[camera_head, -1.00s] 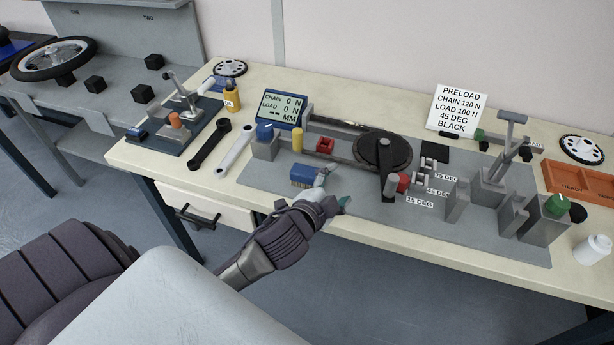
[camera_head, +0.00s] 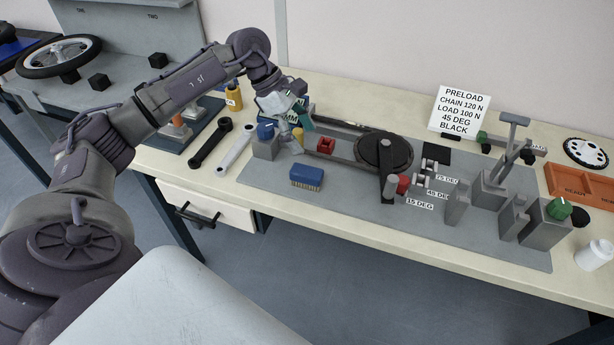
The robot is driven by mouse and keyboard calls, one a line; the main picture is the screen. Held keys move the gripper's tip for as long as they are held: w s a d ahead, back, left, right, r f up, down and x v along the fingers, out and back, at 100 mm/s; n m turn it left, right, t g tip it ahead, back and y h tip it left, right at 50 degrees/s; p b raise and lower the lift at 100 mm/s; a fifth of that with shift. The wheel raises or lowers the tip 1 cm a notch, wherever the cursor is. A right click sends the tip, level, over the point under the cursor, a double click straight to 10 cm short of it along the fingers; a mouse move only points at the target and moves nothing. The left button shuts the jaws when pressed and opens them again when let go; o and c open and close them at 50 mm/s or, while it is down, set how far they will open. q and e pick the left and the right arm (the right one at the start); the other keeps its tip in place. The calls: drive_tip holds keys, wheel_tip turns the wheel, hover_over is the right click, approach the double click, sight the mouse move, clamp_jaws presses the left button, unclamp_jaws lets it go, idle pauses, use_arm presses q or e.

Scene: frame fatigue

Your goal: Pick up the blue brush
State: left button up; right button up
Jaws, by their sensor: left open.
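The blue brush (camera_head: 307,175) lies on the grey plate (camera_head: 345,205) near its front left, with tan bristles showing along its front side. It stands free with nothing touching it. My left gripper (camera_head: 290,122) is open, above and behind the brush, in front of the load display (camera_head: 272,106) and close to the yellow post (camera_head: 298,141). The gripper covers most of the display. I cannot tell whether it touches the post. My right gripper is not in view.
A grey block with a blue knob (camera_head: 265,145) and a red block (camera_head: 326,145) stand behind the brush. The black crank wheel (camera_head: 383,152) is to the right. The plate in front of the brush is clear.

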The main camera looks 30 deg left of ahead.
sight(305, 170)
use_arm(q)
drive_tip(key=shift+g+y, duration=0.3)
drive_tip(key=shift+y, duration=0.4)
wheel_tip(305, 170, down, 7)
drive_tip(key=shift+s+a+f+p, duration=0.1)
drive_tip(key=shift+a+p, duration=0.05)
drive_tip(key=shift+p, duration=0.45)
drive_tip(key=p+x, duration=0.1)
drive_tip(key=x, duration=0.3)
drive_tip(key=shift+a+f+p, duration=0.1)
drive_tip(key=shift+f+p, duration=0.25)
drive_tip(key=shift+f, duration=0.5)
drive_tip(key=shift+c, duration=0.2)
drive_tip(key=c, duration=1.2)
drive_tip(key=shift+r, duration=0.1)
drive_tip(key=shift+c, duration=0.2)
